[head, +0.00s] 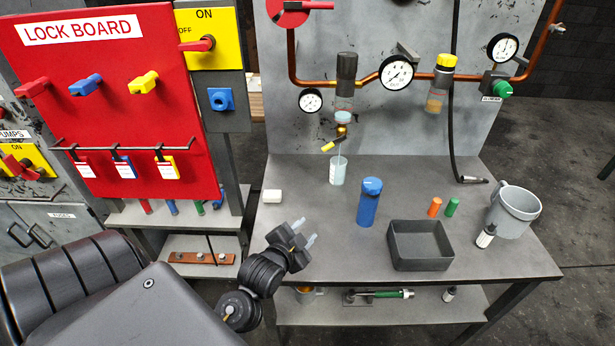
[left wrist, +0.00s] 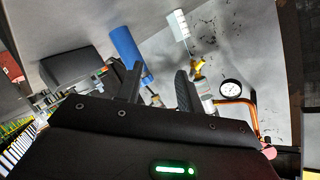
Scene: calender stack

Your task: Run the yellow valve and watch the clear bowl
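The yellow valve (head: 330,146) is a small yellow lever on a brass fitting under the clear bowl (head: 344,101), which hangs below a black-topped unit on the back panel. The brass fitting (left wrist: 198,68) also shows in the left wrist view. A clear cup (head: 338,172) stands below the valve; a thin pale line runs between them, and I cannot tell if it is liquid. My left gripper (head: 305,232) is open and empty at the bench's front left, below and left of the valve, apart from it. Its spread fingers show in the left wrist view (left wrist: 160,88). My right gripper is out of view.
A blue bottle (head: 369,204) stands right of my left gripper. A black tray (head: 420,226), orange and green small cylinders, and a grey mug (head: 514,211) are further right. The red lock board (head: 120,100) stands at left.

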